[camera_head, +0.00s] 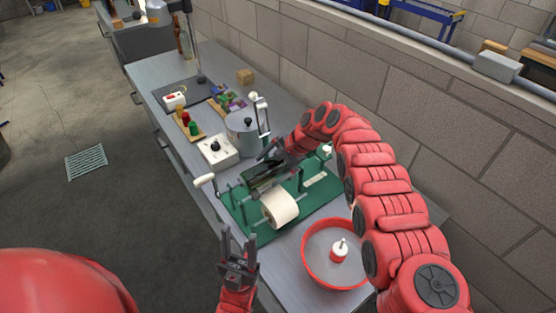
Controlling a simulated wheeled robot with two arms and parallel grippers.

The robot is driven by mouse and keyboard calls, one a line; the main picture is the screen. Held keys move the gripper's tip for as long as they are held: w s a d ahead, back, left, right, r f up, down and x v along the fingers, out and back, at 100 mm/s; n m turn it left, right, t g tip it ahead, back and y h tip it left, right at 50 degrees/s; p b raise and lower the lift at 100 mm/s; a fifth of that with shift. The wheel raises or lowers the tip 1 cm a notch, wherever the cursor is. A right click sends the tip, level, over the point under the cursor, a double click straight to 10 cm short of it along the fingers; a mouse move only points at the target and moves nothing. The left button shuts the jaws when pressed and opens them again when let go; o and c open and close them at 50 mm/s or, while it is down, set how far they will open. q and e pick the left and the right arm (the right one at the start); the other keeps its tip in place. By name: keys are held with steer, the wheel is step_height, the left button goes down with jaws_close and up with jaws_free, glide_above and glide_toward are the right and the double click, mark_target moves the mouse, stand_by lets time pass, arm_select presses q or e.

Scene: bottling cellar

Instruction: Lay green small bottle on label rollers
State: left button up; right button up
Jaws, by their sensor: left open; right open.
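A dark green bottle (265,181) lies on its side at the rollers of the green-based labelling device (243,224). Its full outline is hard to make out among the dark rods, and I cannot tell exactly how it rests on the rollers. My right gripper (268,157) is open just above and behind the bottle, very close to it; I cannot tell whether they touch. The device carries a cream label roll (281,207) in front and a white-handled crank (204,181) on its left.
A red-rimmed bowl (306,268) holds a small white bottle with a red band (339,251) at the near right. A grey pot (242,128), a white control box (217,151) and wooden trays of coloured pieces (188,124) stand behind the device. A block wall bounds the right.

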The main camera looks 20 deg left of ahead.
steer(key=s+b+v, duration=0.1)
steer(key=v, duration=1.6)
steer(key=shift+w+r, duration=0.15)
steer(key=shift+w, duration=0.35)
steer(key=shift+d, duration=0.15)
